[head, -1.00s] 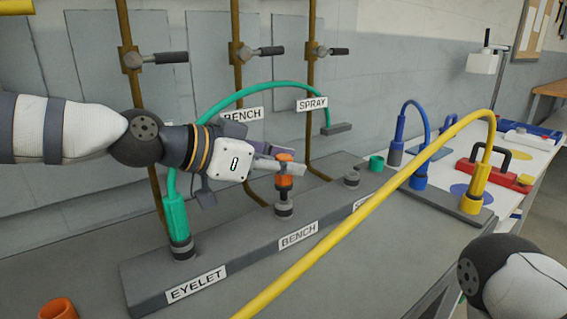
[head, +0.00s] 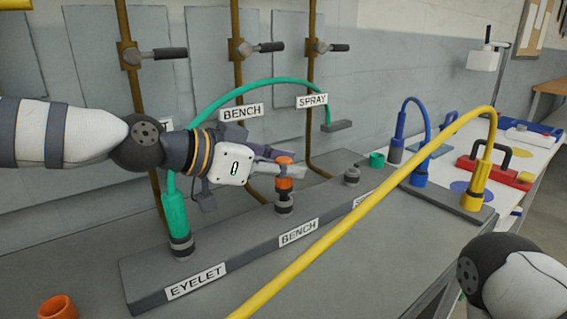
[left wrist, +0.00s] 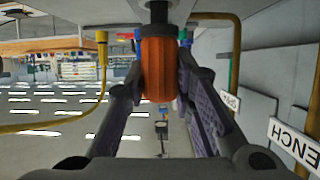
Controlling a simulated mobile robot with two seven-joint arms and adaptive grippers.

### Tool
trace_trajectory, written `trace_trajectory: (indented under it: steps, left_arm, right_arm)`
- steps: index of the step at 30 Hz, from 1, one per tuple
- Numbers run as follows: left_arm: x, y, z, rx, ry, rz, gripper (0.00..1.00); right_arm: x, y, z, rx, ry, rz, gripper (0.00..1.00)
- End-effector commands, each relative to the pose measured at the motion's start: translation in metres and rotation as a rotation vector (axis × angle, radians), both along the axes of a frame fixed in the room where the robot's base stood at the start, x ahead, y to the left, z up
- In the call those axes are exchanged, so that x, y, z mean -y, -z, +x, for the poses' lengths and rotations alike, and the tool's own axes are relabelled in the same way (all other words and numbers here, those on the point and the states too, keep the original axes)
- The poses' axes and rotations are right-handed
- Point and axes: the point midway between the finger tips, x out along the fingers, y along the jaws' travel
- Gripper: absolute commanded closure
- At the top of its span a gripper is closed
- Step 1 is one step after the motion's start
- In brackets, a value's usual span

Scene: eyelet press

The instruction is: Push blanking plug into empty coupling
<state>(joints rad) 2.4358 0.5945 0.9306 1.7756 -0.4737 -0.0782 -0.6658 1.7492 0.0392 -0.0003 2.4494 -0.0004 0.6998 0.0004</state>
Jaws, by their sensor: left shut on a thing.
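My left gripper (head: 284,171) is shut on the orange blanking plug (head: 285,184). The plug is upright, directly above the grey coupling (head: 284,206) behind the BENCH label. Its lower end appears to meet the coupling top; I cannot tell how far it is in. In the left wrist view the plug (left wrist: 158,70) sits between both fingers, with a dark cylinder (left wrist: 158,12) at its end. Another coupling (head: 352,177) at the SPRAY place has no hose on it. My right arm shows at lower right, but its gripper is out of frame.
A green hose (head: 176,215) stands in the EYELET coupling and arches behind my left gripper. A yellow hose (head: 330,237) crosses in front of the manifold. Valve handles (head: 165,56) line the wall.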

Motion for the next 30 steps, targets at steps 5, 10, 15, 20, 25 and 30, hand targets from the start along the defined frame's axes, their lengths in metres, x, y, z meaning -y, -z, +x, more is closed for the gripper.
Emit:
trace_trajectory:
  steps: [5,10,15,20,25,30]
  left_arm:
    - [0.0,0.004,0.0,-0.001,0.0,0.0,1.0]
    - [0.0,0.008,0.0,-0.002,0.001,0.0,1.0]
    - [0.0,0.011,0.0,-0.001,0.0,0.0,1.0]
    - [0.0,0.014,0.0,-0.001,0.0,-0.001,1.0]
    - [0.0,0.017,0.0,-0.001,0.0,-0.001,1.0]
    - [0.0,0.016,0.0,0.0,0.0,0.0,0.7]
  right_arm:
    - [0.0,0.001,-0.001,-0.003,0.0,0.0,1.0]
    - [0.0,0.002,-0.002,-0.006,0.0,0.0,1.0]
    - [0.0,0.003,-0.003,-0.009,0.0,0.0,1.0]
    - [0.0,0.003,-0.003,-0.012,0.0,0.0,1.0]
    - [0.0,0.004,-0.004,-0.014,0.0,0.0,1.0]
    - [0.0,0.004,-0.004,-0.013,0.0,0.001,1.0]
